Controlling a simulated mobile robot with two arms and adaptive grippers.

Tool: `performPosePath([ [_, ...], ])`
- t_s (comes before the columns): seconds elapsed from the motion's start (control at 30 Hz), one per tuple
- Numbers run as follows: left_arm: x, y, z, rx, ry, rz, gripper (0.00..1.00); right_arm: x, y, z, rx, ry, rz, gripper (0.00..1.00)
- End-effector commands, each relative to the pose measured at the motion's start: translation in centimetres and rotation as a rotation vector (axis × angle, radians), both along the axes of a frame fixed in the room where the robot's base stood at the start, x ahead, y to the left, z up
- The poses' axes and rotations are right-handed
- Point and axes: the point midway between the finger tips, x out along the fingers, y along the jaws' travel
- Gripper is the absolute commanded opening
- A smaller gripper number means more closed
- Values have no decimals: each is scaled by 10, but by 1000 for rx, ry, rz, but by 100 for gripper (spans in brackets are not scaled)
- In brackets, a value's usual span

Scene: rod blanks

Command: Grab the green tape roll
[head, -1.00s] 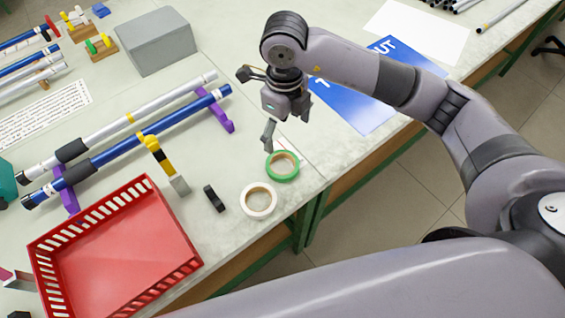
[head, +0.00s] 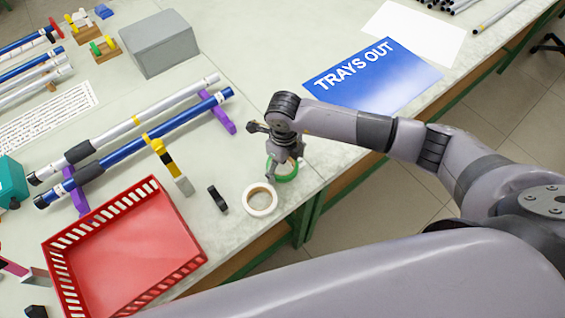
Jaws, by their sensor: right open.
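The green tape roll (head: 289,176) lies flat on the table near its front edge, partly hidden by my right gripper. My right gripper (head: 283,172) is open and points down at the roll, low over it. One finger shows at the roll's left side; the other is hard to make out against the roll. I cannot tell whether the fingers touch it. My left gripper is not in view.
A white tape roll (head: 248,203) lies just left and in front of the green one. A small black piece (head: 217,199), a yellow-and-black tool (head: 165,158) and a red tray (head: 128,252) are farther left. A grey box (head: 158,45) stands behind. A blue sign (head: 378,85) lies behind the arm.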

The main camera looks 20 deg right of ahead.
Motion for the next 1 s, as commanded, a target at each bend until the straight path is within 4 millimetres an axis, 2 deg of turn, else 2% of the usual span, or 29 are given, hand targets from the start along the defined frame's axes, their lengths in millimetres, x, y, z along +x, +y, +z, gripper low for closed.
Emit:
performPosePath([
  [0.23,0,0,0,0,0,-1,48,0,0,-2,1,-1,1,83],
  [0.8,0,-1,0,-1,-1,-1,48,0,0,-1,1,-1,0,45],
  [1.0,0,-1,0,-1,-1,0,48,1,0,-1,1,-2,0,45],
])
